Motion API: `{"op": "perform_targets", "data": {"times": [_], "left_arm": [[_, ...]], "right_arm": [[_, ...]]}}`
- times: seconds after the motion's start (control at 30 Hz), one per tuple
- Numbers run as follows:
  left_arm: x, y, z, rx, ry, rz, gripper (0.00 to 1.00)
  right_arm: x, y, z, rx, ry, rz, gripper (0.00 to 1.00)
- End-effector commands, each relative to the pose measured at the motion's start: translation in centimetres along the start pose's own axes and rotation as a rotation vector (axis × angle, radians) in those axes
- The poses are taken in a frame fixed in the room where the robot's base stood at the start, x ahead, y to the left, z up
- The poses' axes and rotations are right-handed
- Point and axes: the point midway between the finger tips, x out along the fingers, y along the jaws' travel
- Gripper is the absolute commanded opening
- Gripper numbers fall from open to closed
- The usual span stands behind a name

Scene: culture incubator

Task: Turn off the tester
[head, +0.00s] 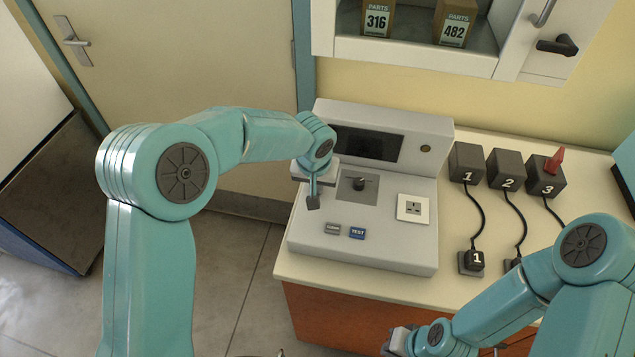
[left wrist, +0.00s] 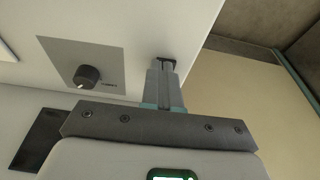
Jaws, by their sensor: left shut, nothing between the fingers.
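The tester (head: 400,255) is a light grey console on the counter, with a dark screen (head: 368,145). A black rotary knob (head: 360,184) sits on a grey square plate, left of a white socket (head: 413,208). In the left wrist view the knob (left wrist: 87,77) is left of the closed fingertips (left wrist: 165,62). My right gripper (head: 392,346) is low at the bottom edge, its fingers mostly hidden.
Black boxes 1 (head: 467,163), 2 (head: 506,168) and 3 (head: 546,175) stand right of the tester, with cords; a red piece (head: 555,159) is on box 3. A plug marked 1 (head: 475,260) lies in front. A cabinet with parts boxes (head: 456,22) hangs above.

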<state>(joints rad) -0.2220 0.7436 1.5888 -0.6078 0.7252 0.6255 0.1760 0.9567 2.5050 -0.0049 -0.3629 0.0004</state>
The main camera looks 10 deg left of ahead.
Motion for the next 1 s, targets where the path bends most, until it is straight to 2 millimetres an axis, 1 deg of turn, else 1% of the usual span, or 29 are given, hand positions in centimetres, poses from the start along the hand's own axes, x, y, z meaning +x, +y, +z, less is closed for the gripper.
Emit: {"op": "perform_targets", "data": {"times": [0.4, 0.73, 0.87, 0.97, 1.0], "left_arm": [[-0.2, 0.0, -1.6, 0.000, 0.000, -0.001, 0.00], [-0.3, -0.1, -1.6, -0.001, 0.000, 0.000, 0.00], [-1.8, -0.3, -2.0, -0.002, 0.001, 0.000, 0.00], [-3.9, -0.7, -2.4, -0.002, 0.002, 0.000, 0.00], [-4.9, -0.9, -2.6, -0.002, 0.003, 0.000, 0.00]], "right_arm": [[-0.8, -0.3, 0.0, 0.000, 0.000, 0.000, 0.00], [-0.9, -0.3, 0.0, 0.000, -0.001, 0.000, 0.00], [-1.6, -0.6, 0.1, 0.000, -0.001, 0.000, 0.00], [-2.7, -1.0, 0.1, 0.000, -0.001, 0.000, 0.00], [-3.1, -1.1, 0.1, 0.000, 0.000, 0.000, 0.00]]}}
